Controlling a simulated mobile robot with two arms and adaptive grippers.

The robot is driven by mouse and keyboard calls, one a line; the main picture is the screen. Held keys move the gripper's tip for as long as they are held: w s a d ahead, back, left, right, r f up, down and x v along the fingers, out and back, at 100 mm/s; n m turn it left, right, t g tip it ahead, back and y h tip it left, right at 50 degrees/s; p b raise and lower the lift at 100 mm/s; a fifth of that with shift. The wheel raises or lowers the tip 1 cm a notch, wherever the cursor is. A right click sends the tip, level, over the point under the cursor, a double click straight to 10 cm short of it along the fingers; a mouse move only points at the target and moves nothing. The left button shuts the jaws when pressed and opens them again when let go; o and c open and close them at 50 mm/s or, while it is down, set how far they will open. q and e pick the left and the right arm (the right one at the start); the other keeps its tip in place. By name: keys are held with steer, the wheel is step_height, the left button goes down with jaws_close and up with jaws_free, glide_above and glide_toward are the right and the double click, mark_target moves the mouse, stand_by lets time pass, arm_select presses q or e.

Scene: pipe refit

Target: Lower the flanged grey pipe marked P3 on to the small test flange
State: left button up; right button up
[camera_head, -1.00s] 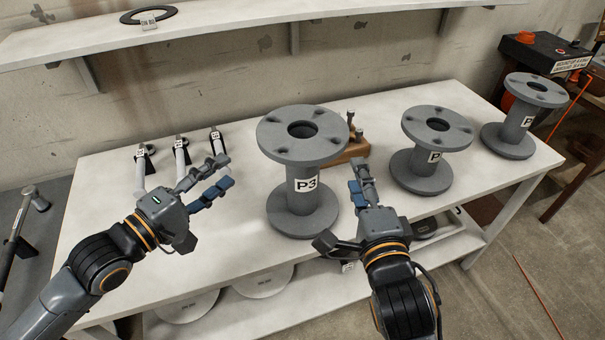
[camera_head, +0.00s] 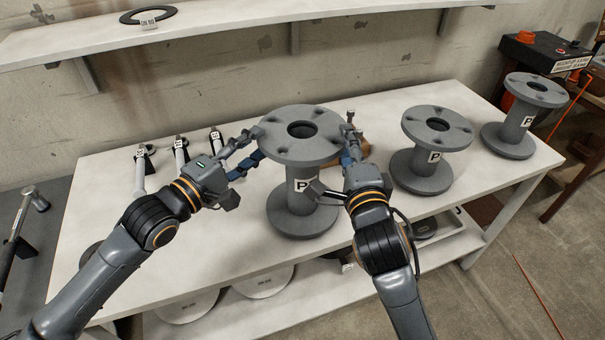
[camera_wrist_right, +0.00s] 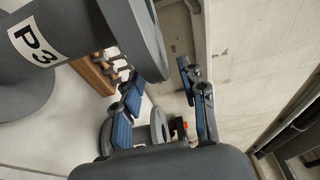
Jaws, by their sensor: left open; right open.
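The flanged grey pipe P3 (camera_head: 300,140) stands upright on the white table (camera_head: 240,258); its label is partly covered by a right finger, but reads P3 in the right wrist view (camera_wrist_right: 38,42). My left gripper (camera_head: 252,150) is open at the left rim of the top flange, fingertips close to it; contact is unclear. My right gripper (camera_head: 334,168) is open at the pipe's right side. In the right wrist view, the flange edge reaches between its fingers (camera_wrist_right: 155,78). I cannot make out the small test flange.
Two more grey flanged pipes (camera_head: 434,150) (camera_head: 515,115) stand to the right. A wooden block with pegs (camera_head: 358,135) is behind P3. A shelf (camera_head: 220,30) with a black ring (camera_head: 150,14) runs above.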

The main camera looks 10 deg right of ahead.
mark_target(269, 132)
arm_select(q)
steer(key=x, duration=0.5)
arm_select(e)
steer(key=w, duration=0.5)
arm_select(q)
steer(key=shift+c, duration=0.6)
arm_select(e)
steer(key=shift+c, duration=0.6)
arm_select(q)
jaws_close()
arm_select(e)
jaws_close()
arm_select(q)
steer(key=shift+r, duration=0.2)
arm_select(e)
steer(key=shift+r, duration=0.2)
